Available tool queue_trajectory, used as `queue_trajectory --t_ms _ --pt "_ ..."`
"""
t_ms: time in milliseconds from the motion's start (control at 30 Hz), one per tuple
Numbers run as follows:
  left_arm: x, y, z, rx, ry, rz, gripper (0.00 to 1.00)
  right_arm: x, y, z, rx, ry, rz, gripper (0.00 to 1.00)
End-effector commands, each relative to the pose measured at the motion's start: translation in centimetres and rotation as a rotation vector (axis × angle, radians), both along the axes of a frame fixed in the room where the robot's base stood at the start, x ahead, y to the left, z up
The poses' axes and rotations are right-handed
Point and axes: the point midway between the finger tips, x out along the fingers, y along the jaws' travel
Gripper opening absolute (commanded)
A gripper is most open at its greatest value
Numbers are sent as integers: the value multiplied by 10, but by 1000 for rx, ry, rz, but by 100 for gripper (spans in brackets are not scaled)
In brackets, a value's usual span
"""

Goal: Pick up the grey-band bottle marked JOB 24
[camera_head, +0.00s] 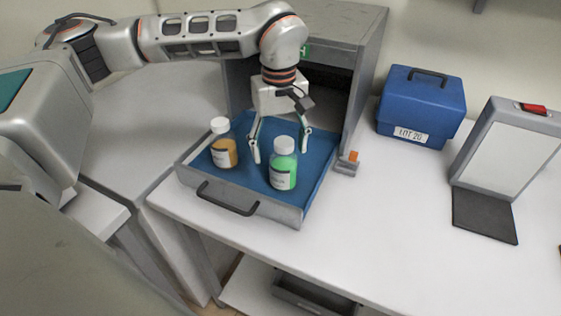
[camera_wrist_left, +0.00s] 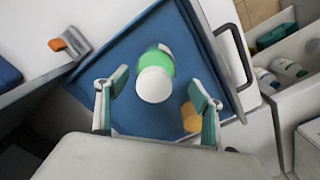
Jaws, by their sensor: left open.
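My left gripper (camera_head: 280,145) is open and points down over the blue-lined drawer (camera_head: 243,185). A clear bottle with a white cap, a white label and green contents (camera_head: 284,172) stands upright in the drawer, close to the fingers. In the left wrist view the green bottle (camera_wrist_left: 168,64) shows its cap between and just past the open fingertips (camera_wrist_left: 158,86). A similar bottle with amber contents (camera_head: 223,152) stands to its left. It is partly hidden behind a finger in the left wrist view (camera_wrist_left: 190,117). I cannot read JOB 24 or make out a grey band on either bottle.
The drawer sticks out of a grey cabinet (camera_head: 365,70), whose frame stands close behind my gripper. A blue case (camera_head: 420,105) labelled LOT and a light panel (camera_head: 510,150) with a black pad (camera_head: 484,214) stand at right. The white worktop (camera_head: 400,230) in front is clear.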

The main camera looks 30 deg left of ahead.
Motion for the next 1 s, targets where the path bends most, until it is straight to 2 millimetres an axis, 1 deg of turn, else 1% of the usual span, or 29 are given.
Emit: queue_trajectory --t_ms 100,267,467,600,700,900,967,1000 --pt "0 0 -13 0 3 -1 67 0 0 0 0 1 0 32" --pt "0 -2 -28 0 3 -2 67 -1 -1 0 -2 3 0 32" --pt "3 -9 -56 0 4 -2 67 -1 -1 5 -2 3 0 32" --pt "3 -8 -71 0 3 -1 67 -1 -1 5 -2 3 0 32" --pt "4 -8 -74 0 0 -1 67 -1 -1 6 -1 2 0 32" --pt "4 -8 -74 0 0 -1 67 0 -1 7 -1 0 0 32" --pt "4 -8 -74 0 0 -1 52 0 -1 7 -1 0 0 32" --pt "4 -8 -74 0 0 -1 41 0 0 7 -1 -1 0 32"
